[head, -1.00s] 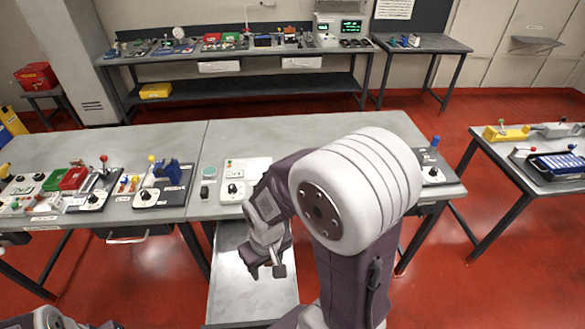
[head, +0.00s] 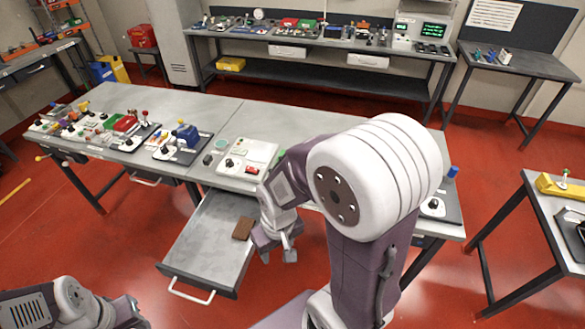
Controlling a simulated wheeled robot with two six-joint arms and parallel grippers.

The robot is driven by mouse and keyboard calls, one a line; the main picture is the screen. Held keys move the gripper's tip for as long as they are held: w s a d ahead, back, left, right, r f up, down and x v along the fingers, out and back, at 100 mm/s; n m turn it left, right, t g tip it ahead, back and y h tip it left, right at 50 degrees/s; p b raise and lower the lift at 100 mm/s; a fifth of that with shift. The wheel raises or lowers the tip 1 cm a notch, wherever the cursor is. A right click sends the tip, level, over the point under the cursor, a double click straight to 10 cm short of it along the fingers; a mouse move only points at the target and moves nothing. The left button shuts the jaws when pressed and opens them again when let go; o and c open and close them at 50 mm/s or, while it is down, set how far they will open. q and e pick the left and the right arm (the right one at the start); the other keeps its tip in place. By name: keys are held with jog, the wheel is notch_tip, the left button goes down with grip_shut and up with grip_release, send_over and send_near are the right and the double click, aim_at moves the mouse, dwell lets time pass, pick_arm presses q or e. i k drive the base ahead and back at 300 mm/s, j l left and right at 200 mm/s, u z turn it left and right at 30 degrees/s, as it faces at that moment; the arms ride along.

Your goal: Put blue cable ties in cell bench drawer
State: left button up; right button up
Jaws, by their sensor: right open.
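The bench drawer (head: 200,262) is pulled out below the middle bench, with its handle towards me. A small brown block (head: 243,228) lies inside at its right side. My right gripper (head: 276,252) is open beside the drawer's right edge, close to the brown block, and appears empty. My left gripper (head: 128,314) is low at the bottom left, and its fingers are not clear. I cannot pick out the blue cable ties for certain; a blue item (head: 186,134) stands on a dark board on the bench. My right arm hides part of the bench.
The middle bench (head: 280,118) holds a pale switch panel (head: 247,158) above the drawer and several parts further left. A second bench stands behind. A table (head: 530,205) is at the right. Red floor is free around the drawer.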

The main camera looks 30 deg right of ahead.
aim_at(214, 228)
jog(key=l+u, duration=0.25)
jog(key=l, duration=0.35)
jog(key=k+l+u, duration=0.1)
jog(key=l+u, duration=0.15)
jog(key=l, duration=0.35)
jog(key=k+l+u, duration=0.2)
jog(key=l, duration=0.4)
jog(key=i+l+u, duration=0.1)
jog(key=i+l, duration=0.1)
jog(key=l, duration=0.1)
